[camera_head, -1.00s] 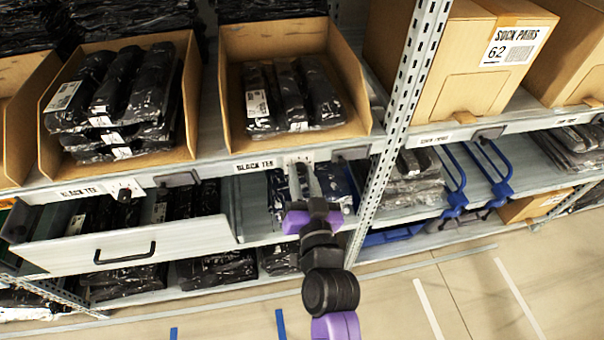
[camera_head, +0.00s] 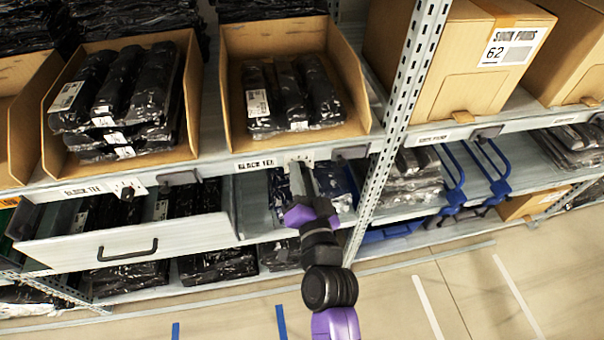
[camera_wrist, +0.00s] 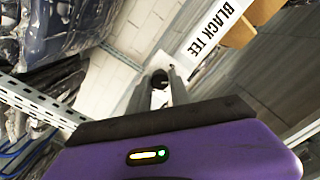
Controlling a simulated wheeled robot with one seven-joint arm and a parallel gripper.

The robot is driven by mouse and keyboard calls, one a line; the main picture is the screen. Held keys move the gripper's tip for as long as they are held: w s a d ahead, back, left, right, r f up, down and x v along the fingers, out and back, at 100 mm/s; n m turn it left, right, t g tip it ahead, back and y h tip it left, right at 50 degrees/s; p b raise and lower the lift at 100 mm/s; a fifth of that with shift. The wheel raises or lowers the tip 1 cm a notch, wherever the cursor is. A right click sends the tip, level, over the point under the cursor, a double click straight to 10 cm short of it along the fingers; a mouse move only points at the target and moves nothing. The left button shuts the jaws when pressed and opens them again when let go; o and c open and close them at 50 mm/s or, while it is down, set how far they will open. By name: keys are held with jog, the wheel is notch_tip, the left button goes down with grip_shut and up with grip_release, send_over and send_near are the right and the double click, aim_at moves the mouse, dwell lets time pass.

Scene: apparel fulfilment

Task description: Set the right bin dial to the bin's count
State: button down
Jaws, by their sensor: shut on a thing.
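The right bin (camera_head: 352,92) is an open cardboard box on the upper shelf. It holds black bagged garments (camera_head: 290,95) lying side by side, three visible in the top layer. The right bin dial sits on the shelf edge below it, beside a BLACK TEE label (camera_head: 255,164). In the wrist view the dark round dial knob (camera_wrist: 159,78) shows between my fingertips, near the BLACK TEE label (camera_wrist: 208,35). My gripper (camera_head: 300,165) is shut on the knob, seen also in the wrist view (camera_wrist: 158,85). The dial's marks and setting are not readable.
The left bin (camera_head: 189,100) holds stacked black garments, with its own dial (camera_head: 127,190) on the edge below. A drawer (camera_head: 130,242) stands open at lower left. A perforated upright (camera_head: 408,95) rises right of my arm. The floor in front is clear.

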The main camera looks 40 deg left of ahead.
jog(key=c, duration=1.2)
grip_release()
jog(key=b+v, duration=0.1)
jog(key=v, duration=0.6)
jog(key=shift+s+d, duration=0.25)
jog(key=shift+d, duration=0.05)
